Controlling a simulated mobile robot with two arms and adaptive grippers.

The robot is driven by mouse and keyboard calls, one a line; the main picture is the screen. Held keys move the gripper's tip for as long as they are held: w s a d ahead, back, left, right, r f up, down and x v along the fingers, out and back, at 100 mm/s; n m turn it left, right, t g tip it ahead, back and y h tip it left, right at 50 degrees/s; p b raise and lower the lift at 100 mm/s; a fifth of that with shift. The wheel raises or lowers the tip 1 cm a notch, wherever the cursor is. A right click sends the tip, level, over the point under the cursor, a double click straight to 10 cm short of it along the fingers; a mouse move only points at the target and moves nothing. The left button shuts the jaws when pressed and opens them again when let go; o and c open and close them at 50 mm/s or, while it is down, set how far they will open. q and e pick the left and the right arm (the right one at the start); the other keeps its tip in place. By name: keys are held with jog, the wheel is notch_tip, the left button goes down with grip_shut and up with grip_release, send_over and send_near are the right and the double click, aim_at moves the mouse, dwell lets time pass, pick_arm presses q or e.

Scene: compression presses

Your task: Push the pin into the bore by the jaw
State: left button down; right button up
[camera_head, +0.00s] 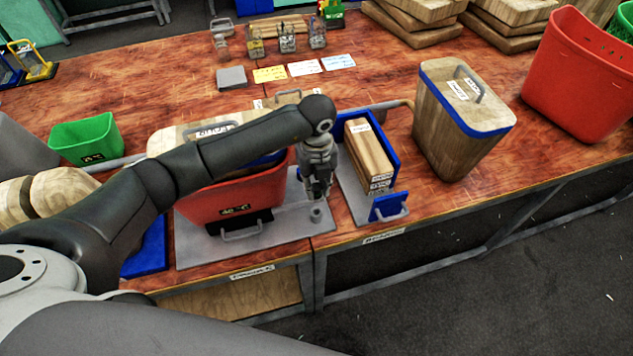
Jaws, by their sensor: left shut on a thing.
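My left gripper (318,190) points down over the right part of a grey metal plate (270,243), beside a red bin (228,202). Its fingers are close together on a small, mostly hidden piece, which I take to be the pin. Just below the fingertips a small grey round fitting (317,212) stands on the plate; I cannot tell whether it is the bore or whether the pin touches it. To the right, a blue press frame (340,135) holds wooden blocks (369,152), with a blue jaw (388,206) at its front. My right gripper is not in view.
A wooden bin with a blue rim (455,128) and a large red bin (580,80) stand on the right. A green bin (86,138) is at the left. Coloured cards (305,67) lie behind. The red-brown table (150,85) has clear room at the back left.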

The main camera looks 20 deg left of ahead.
aim_at(317, 201)
pick_arm(q)
jog(key=shift+f+b, duration=1.55)
jog(key=shift+f, duration=0.7)
jog(key=shift+f+b, duration=1.8)
jog(key=shift+f, duration=0.25)
jog(key=c, duration=1.2)
grip_release()
notch_tip(317, 201, up, 12)
jog(key=shift+r, duration=0.1)
jog(key=shift+s, duration=0.1)
